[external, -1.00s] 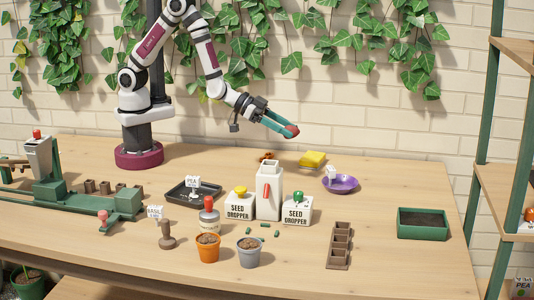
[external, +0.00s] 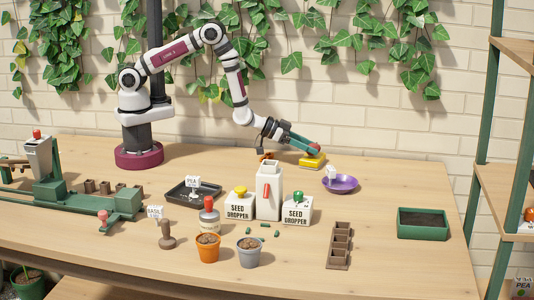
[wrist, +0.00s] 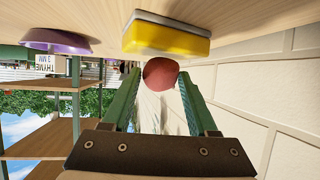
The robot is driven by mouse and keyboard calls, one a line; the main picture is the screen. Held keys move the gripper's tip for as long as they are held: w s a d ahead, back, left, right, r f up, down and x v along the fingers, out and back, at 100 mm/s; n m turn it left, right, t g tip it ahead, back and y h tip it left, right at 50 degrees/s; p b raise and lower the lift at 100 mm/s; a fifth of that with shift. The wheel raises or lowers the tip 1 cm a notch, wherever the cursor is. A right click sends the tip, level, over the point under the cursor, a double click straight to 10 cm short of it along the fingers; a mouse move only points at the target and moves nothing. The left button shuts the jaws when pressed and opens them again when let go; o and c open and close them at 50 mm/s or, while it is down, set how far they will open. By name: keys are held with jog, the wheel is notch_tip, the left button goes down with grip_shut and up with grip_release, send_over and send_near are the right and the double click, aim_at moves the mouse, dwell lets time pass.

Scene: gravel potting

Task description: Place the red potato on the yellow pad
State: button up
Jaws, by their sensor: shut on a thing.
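The yellow pad (external: 312,163) lies on the table behind the white dispenser. It also shows in the wrist view (wrist: 165,38), just beyond my fingertips. My gripper (external: 318,150) has green fingers and is low over the pad in the external view. In the wrist view my gripper (wrist: 160,80) is shut on the red potato (wrist: 160,73), which sits between the fingertips close to the pad's near edge.
A purple bowl (external: 341,185) with a white tag stands right of the pad. The white dispenser (external: 268,193) and seed dropper boxes (external: 297,211) stand in front. Small orange-brown items (external: 266,156) lie left of the pad. The table's right rear is clear.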

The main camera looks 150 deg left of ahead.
jog(key=shift+f, duration=0.1)
jog(key=o, duration=1.4)
jog(key=shift+f, duration=0.1)
